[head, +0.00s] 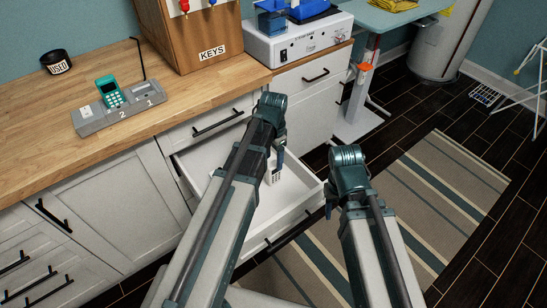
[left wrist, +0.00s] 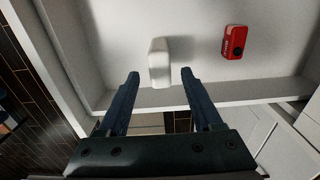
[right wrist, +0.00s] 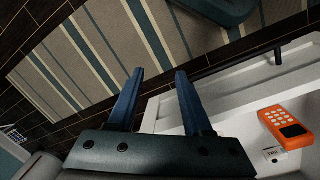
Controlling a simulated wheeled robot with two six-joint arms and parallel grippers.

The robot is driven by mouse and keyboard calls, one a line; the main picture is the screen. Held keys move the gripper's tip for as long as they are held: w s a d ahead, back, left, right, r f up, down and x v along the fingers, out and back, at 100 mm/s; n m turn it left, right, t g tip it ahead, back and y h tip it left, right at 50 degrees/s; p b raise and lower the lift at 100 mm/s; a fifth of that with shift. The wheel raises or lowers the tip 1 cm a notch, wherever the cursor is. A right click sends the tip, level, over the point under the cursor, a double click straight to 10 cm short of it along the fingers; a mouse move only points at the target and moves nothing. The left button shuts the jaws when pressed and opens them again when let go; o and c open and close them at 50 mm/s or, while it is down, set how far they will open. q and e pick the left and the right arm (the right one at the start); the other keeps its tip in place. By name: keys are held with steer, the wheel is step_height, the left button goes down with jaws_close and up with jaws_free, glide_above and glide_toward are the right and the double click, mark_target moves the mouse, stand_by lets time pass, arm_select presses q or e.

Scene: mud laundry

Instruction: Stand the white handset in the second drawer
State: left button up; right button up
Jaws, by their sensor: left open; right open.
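The white handset (head: 271,177) stands, apparently upright, in the open white drawer (head: 300,212), which is below another drawer front. In the left wrist view the white handset (left wrist: 159,65) is centred between my left fingers and beyond their tips, with space on both sides. My left gripper (head: 278,150) is open above the handset; my arm hides part of the drawer. My right gripper (head: 330,205) is open and empty near the drawer's outer edge; it also shows in the right wrist view (right wrist: 160,73).
A red device (left wrist: 235,42) lies in the drawer; an orange keypad device (right wrist: 287,122) shows at right. A teal handset (head: 110,91) stands on a grey numbered dock (head: 95,122) on the counter. A striped rug (head: 440,190) covers the floor.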

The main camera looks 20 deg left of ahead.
arm_select(q)
step_height(320, 180, up, 9)
steer(key=p, duration=0.8)
steer(key=s+d+n+y, duration=0.1)
steer(key=s+d+n, duration=0.2)
steer(key=s+d, duration=0.7)
steer(key=s, duration=0.4)
steer(key=shift+s+d+r+n, duration=0.15)
steer(key=shift+s+d+n, duration=0.15)
steer(key=shift+n, duration=0.1)
step_height(320, 180, up, 4)
steer(key=p, duration=0.3)
steer(key=shift+f+p, duration=0.2)
steer(key=shift+p, duration=0.15)
